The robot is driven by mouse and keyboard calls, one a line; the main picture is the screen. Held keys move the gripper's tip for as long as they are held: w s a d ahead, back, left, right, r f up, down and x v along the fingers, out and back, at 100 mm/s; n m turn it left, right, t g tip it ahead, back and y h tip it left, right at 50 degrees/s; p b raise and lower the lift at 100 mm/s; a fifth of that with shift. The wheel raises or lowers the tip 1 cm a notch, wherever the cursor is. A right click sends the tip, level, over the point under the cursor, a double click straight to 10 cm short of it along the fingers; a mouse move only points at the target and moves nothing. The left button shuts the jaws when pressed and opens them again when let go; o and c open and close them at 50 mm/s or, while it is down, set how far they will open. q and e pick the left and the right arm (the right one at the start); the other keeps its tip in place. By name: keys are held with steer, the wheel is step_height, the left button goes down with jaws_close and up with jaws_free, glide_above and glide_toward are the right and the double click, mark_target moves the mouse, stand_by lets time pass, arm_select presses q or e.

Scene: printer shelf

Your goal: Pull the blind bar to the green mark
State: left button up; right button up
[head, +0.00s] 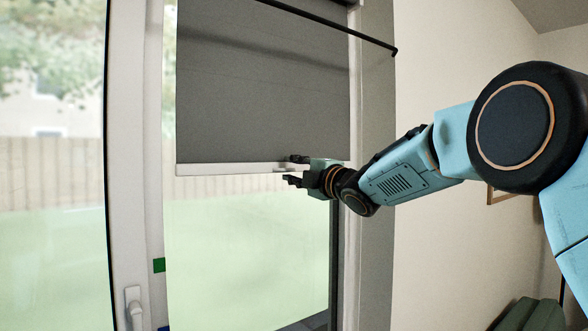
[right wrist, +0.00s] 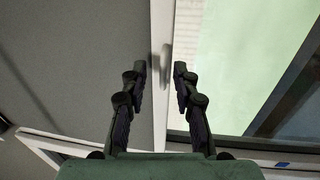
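The grey blind (head: 262,95) hangs over the upper part of the window, with the pale blind bar (head: 225,169) along its lower edge. The green mark (head: 159,265) is on the window frame's left side, well below the bar. My right gripper (head: 291,170) is at the right part of the bar, its fingers parted. In the right wrist view, the open fingers (right wrist: 160,68) stand either side of the bar (right wrist: 159,110) and its small grey tab (right wrist: 167,60); a gap shows between fingers and bar. My left gripper is out of view.
A dark rod (head: 325,20) crosses above the blind. A window handle (head: 134,308) is at lower left, and a blue mark (head: 163,328) is below the green one. A green thing (head: 532,316) is at lower right. The space below the bar looks clear.

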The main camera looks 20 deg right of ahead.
steer(key=shift+d+f, duration=0.1)
steer(key=shift+d, duration=0.1)
steer(key=shift+w, duration=0.2)
steer(key=shift+c, duration=0.7)
steer(key=shift+w+a+f, duration=0.15)
steer(key=shift+w+a, duration=0.1)
steer(key=shift+a, duration=0.1)
steer(key=shift+c, duration=1.4)
steer(key=shift+a, duration=0.2)
jaws_close()
steer(key=shift+d, duration=0.1)
